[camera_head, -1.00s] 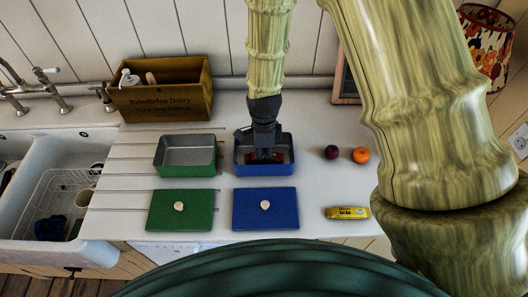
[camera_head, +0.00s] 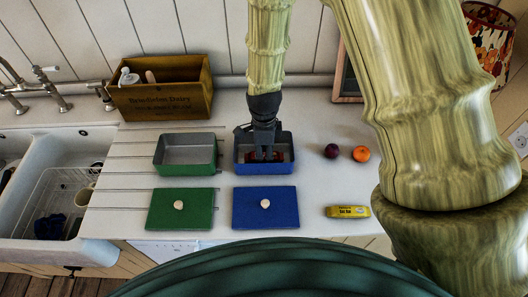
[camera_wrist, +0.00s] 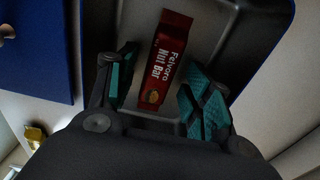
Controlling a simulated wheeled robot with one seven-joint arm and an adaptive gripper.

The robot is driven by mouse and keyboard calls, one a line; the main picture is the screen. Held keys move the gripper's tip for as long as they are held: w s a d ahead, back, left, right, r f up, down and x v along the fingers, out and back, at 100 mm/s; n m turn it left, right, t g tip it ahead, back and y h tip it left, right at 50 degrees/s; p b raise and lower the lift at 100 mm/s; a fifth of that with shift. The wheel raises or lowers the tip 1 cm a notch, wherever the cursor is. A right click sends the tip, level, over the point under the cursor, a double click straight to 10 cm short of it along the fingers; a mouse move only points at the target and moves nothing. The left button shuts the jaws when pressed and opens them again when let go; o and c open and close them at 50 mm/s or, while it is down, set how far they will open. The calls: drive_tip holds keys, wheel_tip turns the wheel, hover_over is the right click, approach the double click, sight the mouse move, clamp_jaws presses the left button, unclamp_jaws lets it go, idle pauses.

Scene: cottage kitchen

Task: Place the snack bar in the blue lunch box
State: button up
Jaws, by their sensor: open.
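The snack bar, a dark red wrapped bar lettered "Nut Bar" (camera_wrist: 165,62), lies inside the blue lunch box (camera_head: 285,164), on its grey floor. In the head view only a bit of red shows between my fingers. My gripper (camera_head: 264,157) points down into the box, its fingers open. In the wrist view the teal finger pads of my gripper (camera_wrist: 160,95) stand apart on either side of the bar, with a gap visible on both sides. The blue lid (camera_head: 265,218) with a pale knob lies on the counter in front of the box.
A green lunch box (camera_head: 187,165) stands open and empty to the left, its green lid (camera_head: 180,218) in front. A plum (camera_head: 332,151), an orange (camera_head: 361,154) and a yellow packet (camera_head: 347,212) lie to the right. A wooden crate (camera_head: 160,95) stands behind, and the sink (camera_head: 60,180) is at far left.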

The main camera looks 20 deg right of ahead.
sight(264, 155)
wheel_tip(264, 155, up, 12)
drive_tip(key=b, duration=0.3)
drive_tip(key=shift+f, duration=0.25)
drive_tip(key=shift+s, duration=0.1)
idle(0.5)
